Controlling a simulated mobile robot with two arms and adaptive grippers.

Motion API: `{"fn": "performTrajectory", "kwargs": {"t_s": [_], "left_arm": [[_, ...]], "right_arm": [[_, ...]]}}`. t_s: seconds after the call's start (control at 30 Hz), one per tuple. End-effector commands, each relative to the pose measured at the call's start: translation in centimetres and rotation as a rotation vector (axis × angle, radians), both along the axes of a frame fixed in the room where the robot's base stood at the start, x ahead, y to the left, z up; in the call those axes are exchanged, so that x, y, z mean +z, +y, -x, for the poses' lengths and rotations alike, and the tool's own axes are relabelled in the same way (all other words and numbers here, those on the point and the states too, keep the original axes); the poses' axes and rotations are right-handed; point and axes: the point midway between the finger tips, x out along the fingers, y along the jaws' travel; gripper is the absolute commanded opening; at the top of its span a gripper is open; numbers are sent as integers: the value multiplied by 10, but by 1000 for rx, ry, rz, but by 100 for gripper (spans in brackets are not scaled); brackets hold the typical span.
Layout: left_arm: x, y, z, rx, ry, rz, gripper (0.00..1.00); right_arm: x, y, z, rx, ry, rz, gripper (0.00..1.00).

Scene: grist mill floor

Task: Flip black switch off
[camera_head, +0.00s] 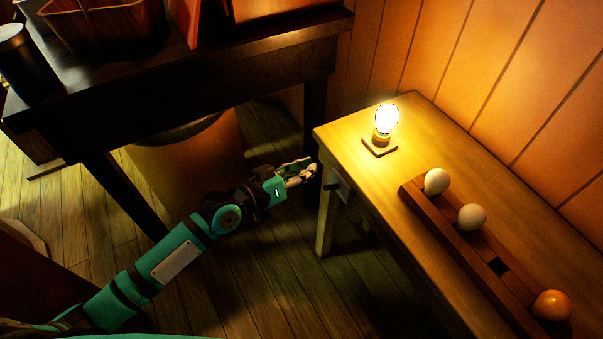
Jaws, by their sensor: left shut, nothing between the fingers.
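A small black switch (332,187) sticks out from a pale plate (342,185) on the side of the yellow wooden table, near its left corner. Whether its lever is up or down is too small to tell. A bulb (387,118) on a square wooden base stands on the table and is lit. My left gripper (314,168) is shut and empty, just left of and slightly above the switch, near the table's corner and leg. I cannot tell whether it touches anything. My right gripper is not in view.
A wooden rack (455,233) on the yellow table (350,134) holds two white balls and an orange ball (551,305), with an empty slot between. A dark table (180,75) with a basket (103,25) and a dark canister (25,62) stands behind my left arm. A tan barrel-like thing (190,165) is under it.

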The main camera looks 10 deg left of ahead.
Motion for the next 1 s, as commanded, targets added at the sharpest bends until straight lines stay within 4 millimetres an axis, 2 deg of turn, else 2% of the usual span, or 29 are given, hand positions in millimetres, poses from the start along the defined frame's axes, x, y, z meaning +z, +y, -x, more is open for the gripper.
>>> {"fn": "performTrajectory", "kwargs": {"t_s": [0.1, 0.3, 0.4, 0.53, 1.0], "left_arm": [[-4, -20, -21, 0, -1, 3, 0], [-15, -45, -46, -1, 2, 0, 0], [-29, -43, -30, -2, 6, -2, 0], [-38, -43, -22, -1, 3, -1, 0], [-42, -43, -17, -1, 0, -1, 0]], "right_arm": [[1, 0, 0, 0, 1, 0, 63], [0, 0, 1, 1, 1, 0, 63], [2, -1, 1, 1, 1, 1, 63], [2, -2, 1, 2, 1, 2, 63], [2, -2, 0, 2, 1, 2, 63]]}}
